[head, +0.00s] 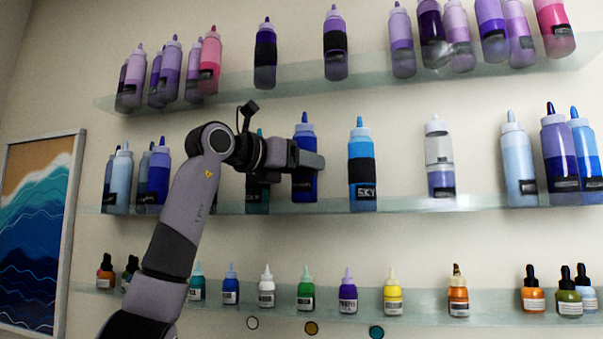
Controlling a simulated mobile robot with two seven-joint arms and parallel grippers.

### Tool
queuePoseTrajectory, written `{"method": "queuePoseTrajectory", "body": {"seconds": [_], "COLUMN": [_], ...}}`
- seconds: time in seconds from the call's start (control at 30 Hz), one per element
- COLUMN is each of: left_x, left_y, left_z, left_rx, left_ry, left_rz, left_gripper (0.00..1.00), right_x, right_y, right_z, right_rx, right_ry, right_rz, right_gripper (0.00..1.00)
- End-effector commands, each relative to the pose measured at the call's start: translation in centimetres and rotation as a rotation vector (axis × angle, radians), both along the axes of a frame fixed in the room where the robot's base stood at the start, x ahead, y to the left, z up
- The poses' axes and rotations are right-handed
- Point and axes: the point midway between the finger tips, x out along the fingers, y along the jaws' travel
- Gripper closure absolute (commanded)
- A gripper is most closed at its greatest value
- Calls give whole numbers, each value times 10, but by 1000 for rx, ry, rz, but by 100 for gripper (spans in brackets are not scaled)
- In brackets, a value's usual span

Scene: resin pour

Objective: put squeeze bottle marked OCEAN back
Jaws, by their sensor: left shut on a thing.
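A dark blue squeeze bottle (304,135) with a blue nozzle is upright at the middle shelf (410,204). My left gripper (306,168) reaches in from the left and is shut on this bottle around its middle. The fingers cover its label, so I cannot read OCEAN on it. Its base is at the shelf's level; I cannot tell whether it touches the glass. A lighter blue bottle marked SKY (362,165) stands just to its right. A dark teal bottle (257,195) stands to its left, mostly hidden behind my gripper. My right gripper is out of view.
A purple and white bottle (439,160) stands farther right, with a gap before it. Blue bottles (519,165) crowd the shelf's right end. The upper shelf (220,90) holds purple and pink bottles. The lower shelf (425,305) holds small bottles. A wave picture (38,235) hangs left.

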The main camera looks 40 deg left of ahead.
Motion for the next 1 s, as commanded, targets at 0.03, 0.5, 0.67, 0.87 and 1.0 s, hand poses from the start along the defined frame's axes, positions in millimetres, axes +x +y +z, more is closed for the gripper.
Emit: {"method": "queuePoseTrajectory", "body": {"seconds": [0.03, 0.5, 0.67, 0.87, 1.0], "left_x": [0, 3, 3, 3, 3], "left_y": [0, 2, 2, 2, 1], "left_z": [-6, -15, -18, -18, -16], "left_rx": [1, -1, -1, -1, -1], "left_ry": [0, -3, -1, -1, -1], "left_rz": [1, -1, -1, -1, -1], "left_gripper": [72, 72, 24, 16, 16], "right_x": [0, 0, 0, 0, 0], "right_y": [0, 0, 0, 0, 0], "right_z": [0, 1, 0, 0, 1], "right_rx": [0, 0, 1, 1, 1], "right_ry": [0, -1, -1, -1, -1], "right_rz": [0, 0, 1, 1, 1], "right_gripper": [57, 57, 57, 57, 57]}}
